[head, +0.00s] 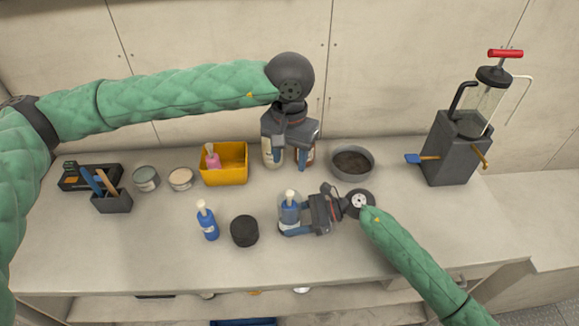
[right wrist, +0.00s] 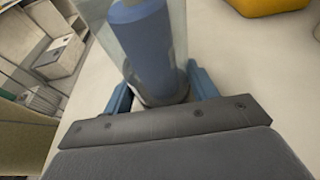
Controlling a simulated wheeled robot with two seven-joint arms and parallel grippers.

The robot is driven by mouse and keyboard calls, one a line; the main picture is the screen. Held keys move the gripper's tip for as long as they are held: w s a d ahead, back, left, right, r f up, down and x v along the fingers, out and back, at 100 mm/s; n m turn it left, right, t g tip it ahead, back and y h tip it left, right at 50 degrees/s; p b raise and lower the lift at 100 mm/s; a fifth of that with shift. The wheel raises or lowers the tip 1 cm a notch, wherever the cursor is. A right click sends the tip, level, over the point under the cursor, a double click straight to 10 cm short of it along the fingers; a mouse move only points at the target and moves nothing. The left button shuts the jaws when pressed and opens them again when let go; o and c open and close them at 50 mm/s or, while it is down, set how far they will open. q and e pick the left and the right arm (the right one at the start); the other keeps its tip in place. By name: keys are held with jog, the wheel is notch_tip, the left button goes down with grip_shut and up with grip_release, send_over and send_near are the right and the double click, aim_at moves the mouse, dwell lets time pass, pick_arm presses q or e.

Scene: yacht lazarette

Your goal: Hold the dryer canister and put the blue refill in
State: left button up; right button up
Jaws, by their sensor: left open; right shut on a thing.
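The dryer canister (right wrist: 181,50) is a clear cylinder with a dark base, held in the jaws of my right gripper (head: 288,222). A blue cartridge with a pale top (head: 290,210) shows inside the canister, and its blue body (right wrist: 143,50) shows through the clear wall in the right wrist view. Another blue refill (head: 208,222), with a pale top, stands on the worktop to the left. A round black lid-like piece (head: 244,231) lies between that refill and the canister. My left gripper (head: 288,160) is open, pointing down, above and behind the canister.
A yellow bin (head: 235,177) holds a pink cartridge (head: 212,158). Two bottles stand behind my left gripper, partly hidden. A grey bowl (head: 352,176), a pump unit (head: 450,150), two tins (head: 146,179) and a tool holder (head: 113,202) stand around. The front left worktop is clear.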

dwell(0.4)
jog(key=o, duration=0.9)
jog(key=shift+o, duration=0.2)
